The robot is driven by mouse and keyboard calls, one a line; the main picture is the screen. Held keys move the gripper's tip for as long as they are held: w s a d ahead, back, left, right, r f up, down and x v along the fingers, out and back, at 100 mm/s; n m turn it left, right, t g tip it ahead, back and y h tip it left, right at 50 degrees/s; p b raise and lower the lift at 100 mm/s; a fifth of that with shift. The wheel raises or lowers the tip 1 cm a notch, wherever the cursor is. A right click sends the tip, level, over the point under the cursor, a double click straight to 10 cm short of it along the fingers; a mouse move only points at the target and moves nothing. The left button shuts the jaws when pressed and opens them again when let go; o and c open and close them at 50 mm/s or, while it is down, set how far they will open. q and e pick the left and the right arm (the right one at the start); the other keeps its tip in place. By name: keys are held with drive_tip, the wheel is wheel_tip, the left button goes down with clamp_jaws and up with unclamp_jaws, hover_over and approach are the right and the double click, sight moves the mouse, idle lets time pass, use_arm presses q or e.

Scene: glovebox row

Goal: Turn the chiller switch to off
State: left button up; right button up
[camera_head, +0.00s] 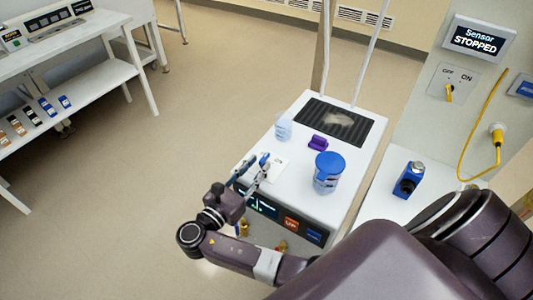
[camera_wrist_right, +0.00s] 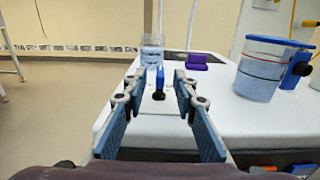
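A switch plate (camera_head: 454,80) labelled OFF and ON is on the upright panel at the right of the head view. Its yellow knob (camera_head: 449,92) sits below the labels. I cannot tell which label it points to, and no chiller name is readable. My right gripper (camera_head: 256,170) is over the near left edge of the white bench unit, well left of the switch. In the right wrist view the gripper (camera_wrist_right: 158,82) is open, fingers apart. A small blue and black item (camera_wrist_right: 159,83) shows between and beyond the fingers. My left gripper is out of view.
A display (camera_head: 479,40) reading "Sensor STOPPED" is above the switch. A yellow cable (camera_head: 486,105) hangs right of it. The white bench unit (camera_head: 300,190) holds a blue-lidded jar (camera_head: 328,172), a purple block (camera_head: 318,143) and a clear beaker (camera_head: 284,126). A blue device (camera_head: 408,180) stands below the switch.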

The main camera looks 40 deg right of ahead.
sight(260, 164)
drive_tip(key=x, duration=0.4)
drive_tip(key=shift+p, duration=0.3)
drive_tip(key=shift+d+f, duration=0.1)
drive_tip(key=shift+d, duration=0.15)
drive_tip(key=shift+w, duration=0.1)
drive_tip(key=c, duration=0.6)
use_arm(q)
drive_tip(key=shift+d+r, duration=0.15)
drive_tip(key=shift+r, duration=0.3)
use_arm(e)
clamp_jaws()
